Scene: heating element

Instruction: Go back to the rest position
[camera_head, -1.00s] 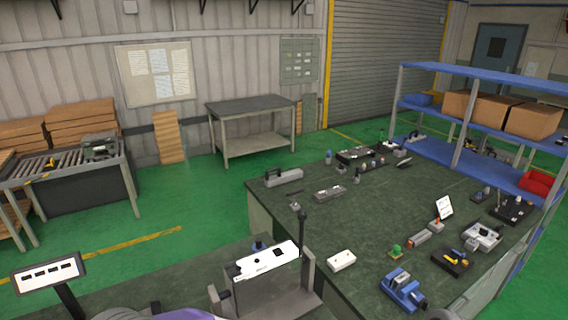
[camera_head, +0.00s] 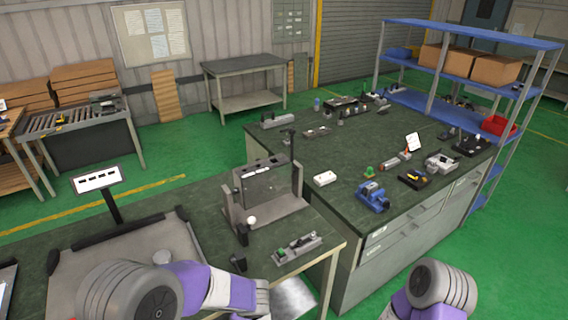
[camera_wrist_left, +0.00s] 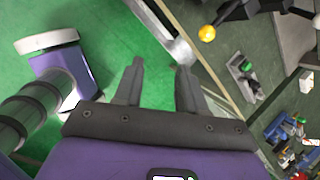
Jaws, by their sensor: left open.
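In the left wrist view my left gripper (camera_wrist_left: 160,72) has its two dark fingers apart. Nothing is between them, and green floor shows behind. In the head view my left arm (camera_head: 205,285) reaches in along the bottom, in front of the near bench; its gripper cannot be made out clearly there. My right arm (camera_head: 440,285) shows at the bottom right, with its gripper out of the picture. A grey upright fixture (camera_head: 262,182) stands on the near bench, beyond my left arm.
A small device (camera_head: 297,247) lies on the near bench's right part. A large dark-topped table (camera_head: 345,160) holds many parts, including a blue vise (camera_head: 372,197). A blue shelf (camera_head: 470,110) stands behind it. A tray (camera_head: 130,250) lies at left. Green floor is open at right.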

